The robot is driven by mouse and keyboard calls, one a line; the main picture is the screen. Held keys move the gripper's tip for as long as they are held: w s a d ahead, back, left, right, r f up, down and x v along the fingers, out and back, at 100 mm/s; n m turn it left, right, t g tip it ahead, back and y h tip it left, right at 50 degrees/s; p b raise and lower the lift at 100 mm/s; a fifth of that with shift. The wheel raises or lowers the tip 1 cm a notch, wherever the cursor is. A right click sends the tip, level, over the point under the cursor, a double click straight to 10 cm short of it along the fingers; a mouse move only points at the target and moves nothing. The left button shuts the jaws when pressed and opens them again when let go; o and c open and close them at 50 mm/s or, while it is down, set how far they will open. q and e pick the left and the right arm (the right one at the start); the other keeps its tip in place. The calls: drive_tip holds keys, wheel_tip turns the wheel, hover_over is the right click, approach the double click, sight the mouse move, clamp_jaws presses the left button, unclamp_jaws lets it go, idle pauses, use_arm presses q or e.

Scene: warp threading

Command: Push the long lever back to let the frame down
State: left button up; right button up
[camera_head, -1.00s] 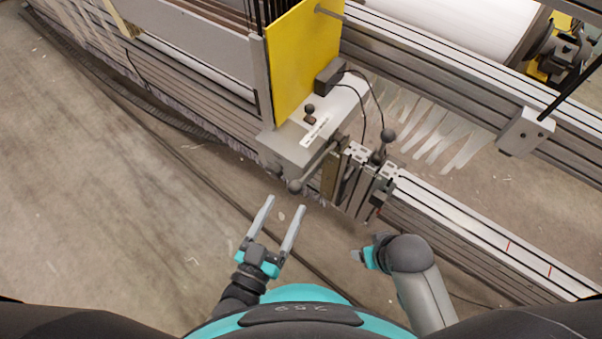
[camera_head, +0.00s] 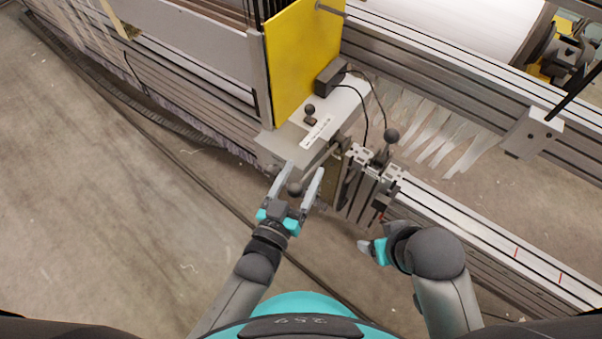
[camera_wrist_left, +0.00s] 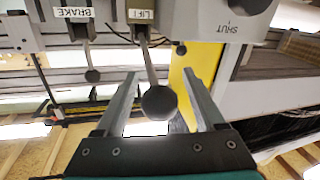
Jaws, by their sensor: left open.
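The long lever ends in a dark ball knob (camera_head: 294,188) below the grey control box (camera_head: 290,145). In the left wrist view its rod and ball (camera_wrist_left: 159,103) hang under a label reading LIFT. My left gripper (camera_head: 301,168) is open, with its fingers on either side of the knob. The left wrist view shows the ball between the open fingers (camera_wrist_left: 160,75), with gaps at both sides. My right gripper (camera_head: 370,249) is at the lower right, away from the lever; its fingers are mostly hidden.
A shorter lever with a ball (camera_wrist_left: 92,75) hangs under a BRAKE label beside the long one. A small black knob (camera_head: 310,111) stands on the box top. A yellow panel (camera_head: 303,60) rises behind. A metal rail (camera_head: 480,225) runs right. Open floor lies left.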

use_arm(q)
clamp_jaws()
idle(0.4)
idle(0.9)
